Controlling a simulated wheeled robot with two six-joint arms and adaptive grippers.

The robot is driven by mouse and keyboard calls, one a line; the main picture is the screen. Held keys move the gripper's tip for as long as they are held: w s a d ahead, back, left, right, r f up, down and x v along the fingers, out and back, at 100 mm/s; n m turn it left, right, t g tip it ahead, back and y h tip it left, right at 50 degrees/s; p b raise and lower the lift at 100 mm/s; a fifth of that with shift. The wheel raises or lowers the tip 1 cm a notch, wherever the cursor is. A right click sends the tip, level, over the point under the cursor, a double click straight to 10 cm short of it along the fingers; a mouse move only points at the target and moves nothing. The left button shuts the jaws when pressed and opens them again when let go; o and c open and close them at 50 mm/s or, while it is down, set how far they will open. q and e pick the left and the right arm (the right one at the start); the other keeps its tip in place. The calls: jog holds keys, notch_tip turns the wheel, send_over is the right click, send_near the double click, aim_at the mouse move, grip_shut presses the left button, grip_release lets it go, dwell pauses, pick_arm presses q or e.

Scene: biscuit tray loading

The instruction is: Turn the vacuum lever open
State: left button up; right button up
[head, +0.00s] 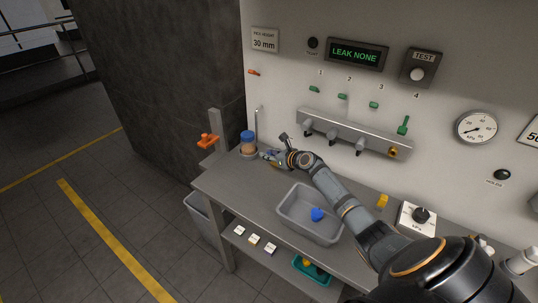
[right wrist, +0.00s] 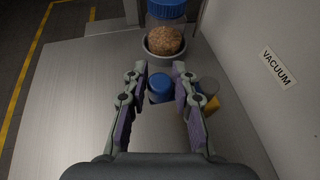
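A white label reading VACUUM (right wrist: 279,68) is on the wall at the right of the right wrist view. A blue, round-topped piece (right wrist: 160,84) shows between my right gripper's fingers, with a yellow piece (right wrist: 211,104) partly hidden behind the right finger. I cannot tell for sure whether these belong to the vacuum lever. My right gripper (right wrist: 159,72) is open, its fingers on either side of the blue piece with gaps; I cannot tell its height above it. In the head view the right gripper (head: 272,157) is small, at the bench's back left. My left gripper is out of view.
A blue-lidded jar of brown grains (head: 248,142) stands just beyond the gripper. An orange fitting (head: 208,141) sits by a post at the left. A grey bin (head: 290,218) with a blue item is on the bench.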

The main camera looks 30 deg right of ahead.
grip_shut()
jog(key=shift+f, duration=0.1)
jog(key=n+y+b, duration=0.1)
jog(key=b, duration=0.1)
jog(key=s+n+y+b, duration=0.1)
jog(key=b, duration=0.1)
jog(key=d+n+g+y+b, duration=0.1)
jog(key=b, duration=0.2)
jog(key=shift+s+d+f, duration=0.1)
jog(key=shift+s+f, duration=0.1)
jog(key=shift+f, duration=0.1)
jog(key=shift+s+r+n+y+b, duration=0.15)
jog(key=shift+n+y+b, duration=0.15)
jog(key=shift+n+y, duration=0.15)
jog(key=shift+s+d+r+n+g+y, duration=0.15)
jog(key=shift+r+n+g+y, duration=0.1)
jog(key=shift+g+y, duration=0.2)
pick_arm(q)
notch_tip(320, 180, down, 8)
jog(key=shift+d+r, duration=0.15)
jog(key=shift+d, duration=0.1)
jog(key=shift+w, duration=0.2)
